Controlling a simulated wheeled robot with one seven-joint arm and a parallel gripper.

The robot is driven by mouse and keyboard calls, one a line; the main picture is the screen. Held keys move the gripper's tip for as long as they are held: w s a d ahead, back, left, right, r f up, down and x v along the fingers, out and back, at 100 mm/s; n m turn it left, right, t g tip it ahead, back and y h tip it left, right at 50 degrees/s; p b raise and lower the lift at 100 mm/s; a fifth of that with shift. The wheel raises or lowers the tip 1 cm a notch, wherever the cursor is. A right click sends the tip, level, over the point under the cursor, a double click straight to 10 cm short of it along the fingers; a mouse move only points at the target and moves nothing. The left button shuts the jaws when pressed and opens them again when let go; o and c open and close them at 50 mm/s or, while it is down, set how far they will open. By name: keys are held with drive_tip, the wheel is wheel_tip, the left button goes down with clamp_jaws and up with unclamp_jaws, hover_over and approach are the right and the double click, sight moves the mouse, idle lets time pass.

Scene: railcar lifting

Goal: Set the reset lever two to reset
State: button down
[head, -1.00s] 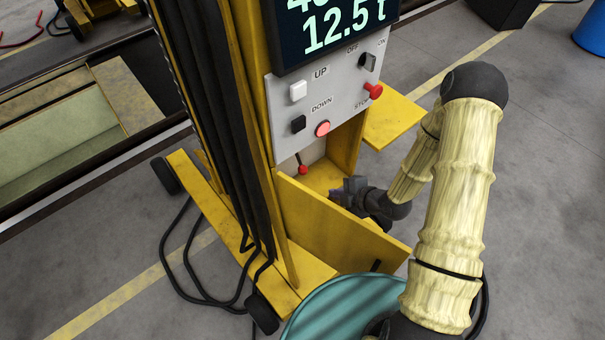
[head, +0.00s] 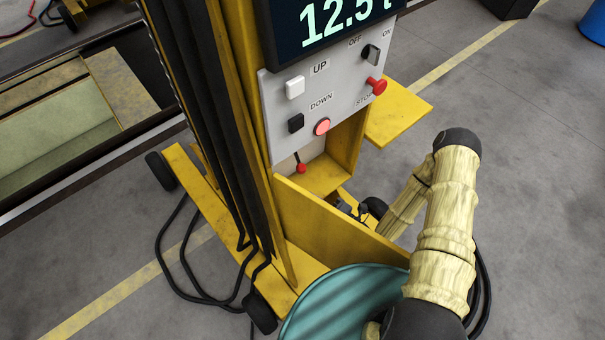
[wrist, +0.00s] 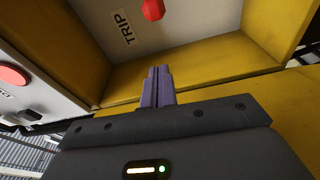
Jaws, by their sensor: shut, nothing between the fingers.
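A lever with a red knob (head: 301,168) hangs on a short dark rod below the grey control panel, inside a yellow-walled recess. In the wrist view the red knob (wrist: 152,9) shows at the top edge, beside a label reading TRIP (wrist: 122,26). I cannot read a number or a RESET mark by it. My gripper (wrist: 160,84) is shut and empty, its two fingers together, apart from the knob and pointing into the recess. In the head view my gripper (head: 350,208) is to the right of and lower than the lever, partly hidden behind a yellow plate.
The yellow plate (head: 325,225) stands between the head camera and my gripper. The panel (head: 330,95) carries UP and DOWN buttons, a lit red button, a red STOP knob (head: 376,86) and an OFF/ON switch. A teal drum (head: 340,300) stands in front. Black cables lie at left.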

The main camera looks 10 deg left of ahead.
sight(297, 158)
drive_tip(key=w+a+p, duration=0.3)
drive_tip(key=w+a, duration=0.2)
drive_tip(key=w, duration=0.2)
drive_tip(key=shift+w+a, duration=0.2)
drive_tip(key=shift+w, duration=0.05)
idle(0.4)
